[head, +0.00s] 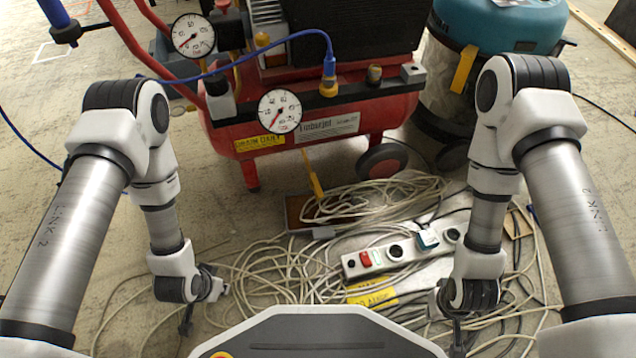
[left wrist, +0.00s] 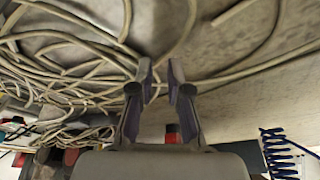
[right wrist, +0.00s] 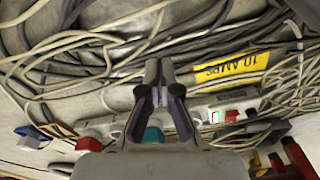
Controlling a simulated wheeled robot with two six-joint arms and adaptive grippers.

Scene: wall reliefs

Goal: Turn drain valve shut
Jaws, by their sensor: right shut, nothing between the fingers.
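The red air compressor (head: 330,125) stands at the top centre of the head view. A yellow label about draining (head: 258,143) is on its tank. A yellow lever (head: 313,176) hangs below the tank and looks like the drain valve handle; the valve body is not clear. My left gripper (head: 186,322) is low at the left, well apart from the lever; its fingers (left wrist: 160,72) are parted and empty. My right gripper (head: 457,338) is low at the right, also apart from the lever; its fingers (right wrist: 160,72) are together with nothing between them.
Tangled pale cables (head: 280,270) cover the floor between the arms and the compressor. A power strip (head: 400,252) lies among them. A teal-topped vacuum (head: 500,25) stands at the top right. Bare floor shows at the left.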

